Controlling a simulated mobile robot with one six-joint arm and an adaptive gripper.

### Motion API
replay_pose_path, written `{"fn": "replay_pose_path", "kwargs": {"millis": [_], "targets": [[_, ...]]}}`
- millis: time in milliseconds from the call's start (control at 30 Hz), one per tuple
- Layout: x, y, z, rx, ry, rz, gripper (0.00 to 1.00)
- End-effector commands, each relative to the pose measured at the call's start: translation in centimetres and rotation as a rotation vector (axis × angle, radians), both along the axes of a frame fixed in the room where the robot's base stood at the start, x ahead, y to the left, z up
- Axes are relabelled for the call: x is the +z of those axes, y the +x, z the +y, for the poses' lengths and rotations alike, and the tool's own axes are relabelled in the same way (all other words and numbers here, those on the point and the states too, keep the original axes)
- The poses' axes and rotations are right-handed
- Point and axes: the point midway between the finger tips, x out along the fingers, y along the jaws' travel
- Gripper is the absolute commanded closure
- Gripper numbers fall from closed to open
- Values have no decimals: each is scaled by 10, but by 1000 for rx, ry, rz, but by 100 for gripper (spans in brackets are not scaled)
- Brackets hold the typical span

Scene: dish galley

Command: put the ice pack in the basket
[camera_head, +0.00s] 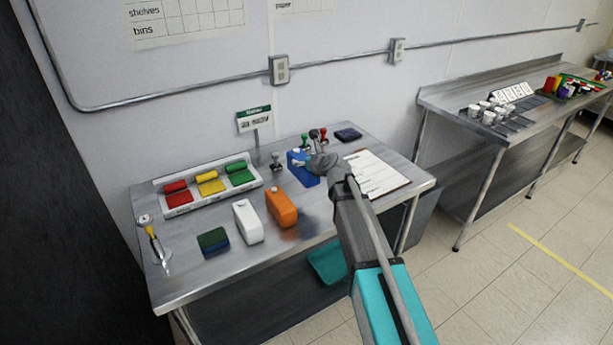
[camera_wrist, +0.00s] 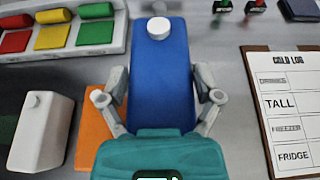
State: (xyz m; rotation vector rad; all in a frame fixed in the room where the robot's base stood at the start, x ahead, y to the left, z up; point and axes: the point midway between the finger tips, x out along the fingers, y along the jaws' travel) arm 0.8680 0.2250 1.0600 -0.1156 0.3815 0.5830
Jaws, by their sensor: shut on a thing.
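A blue ice pack (camera_head: 298,169) with a white cap is at the back middle of the steel table. It fills the middle of the wrist view (camera_wrist: 160,75). My gripper (camera_head: 312,168) is shut on it, with one finger on each side in the wrist view (camera_wrist: 161,95). I cannot tell whether the pack touches the table. An orange pack (camera_head: 282,208) and a white pack (camera_head: 248,222), both capped, stand nearer the front. A teal open container (camera_head: 327,266), perhaps the basket, is low beneath the front edge, partly hidden by my arm.
A clipboard (camera_head: 383,178) lies right of my gripper. A tray (camera_head: 207,199) of red, yellow and green items is at left. Stamps (camera_head: 305,141) and a dark pad (camera_head: 348,134) are behind. A green-blue sponge (camera_head: 213,241) lies at front left. A second table (camera_head: 460,112) stands right.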

Motion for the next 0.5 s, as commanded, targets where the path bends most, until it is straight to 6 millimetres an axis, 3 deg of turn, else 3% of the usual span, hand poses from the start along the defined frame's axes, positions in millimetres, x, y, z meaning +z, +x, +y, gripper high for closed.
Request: {"fn": "replay_pose_path", "kwargs": {"millis": [133, 500], "targets": [[-15, 30, 2, 0, 1, 0, 79], [-50, 55, 3, 1, 1, -1, 79]]}}
